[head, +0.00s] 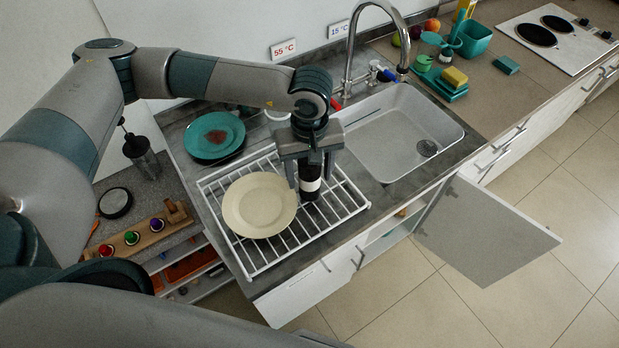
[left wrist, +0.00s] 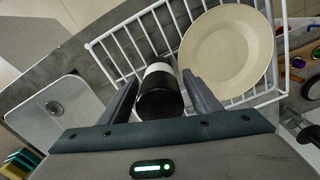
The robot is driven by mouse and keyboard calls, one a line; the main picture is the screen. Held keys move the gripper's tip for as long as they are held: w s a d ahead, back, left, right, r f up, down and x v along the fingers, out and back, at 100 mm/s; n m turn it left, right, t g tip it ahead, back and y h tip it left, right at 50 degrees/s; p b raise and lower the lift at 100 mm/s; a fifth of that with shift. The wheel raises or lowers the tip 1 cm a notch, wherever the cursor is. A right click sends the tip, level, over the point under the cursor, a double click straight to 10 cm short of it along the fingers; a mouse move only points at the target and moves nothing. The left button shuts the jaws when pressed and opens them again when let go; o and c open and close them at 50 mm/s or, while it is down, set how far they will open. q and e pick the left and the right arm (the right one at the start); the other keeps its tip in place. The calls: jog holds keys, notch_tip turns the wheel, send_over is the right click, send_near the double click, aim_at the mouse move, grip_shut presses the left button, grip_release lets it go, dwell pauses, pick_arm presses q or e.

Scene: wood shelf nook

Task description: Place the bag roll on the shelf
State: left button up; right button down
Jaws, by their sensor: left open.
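The bag roll (head: 310,188) looks like a black cylinder with a white band. It stands on the white wire dish rack (head: 262,262), right of a cream plate (head: 250,222). My left gripper (head: 311,178) points down over it, open, with one finger on each side. In the left wrist view the roll (left wrist: 158,98) lies between the spread fingers (left wrist: 160,80); I cannot tell whether they touch it. A cabinet under the sink has its door (head: 478,228) open, and a little of its inside (head: 392,226) shows; most is hidden. My right gripper is not in view.
The sink (head: 395,125) with its tall faucet (head: 352,50) is right of the rack. A teal plate (head: 214,135) lies behind the rack. A lower shelf unit with colored knobs (head: 132,238) is at left. The open door juts over clear floor.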

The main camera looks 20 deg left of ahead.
pick_arm(q)
notch_tip(320, 180, up, 8)
jog(key=b, duration=0.3)
jog(key=shift+r, duration=1)
jog(key=shift+o, duration=0.4)
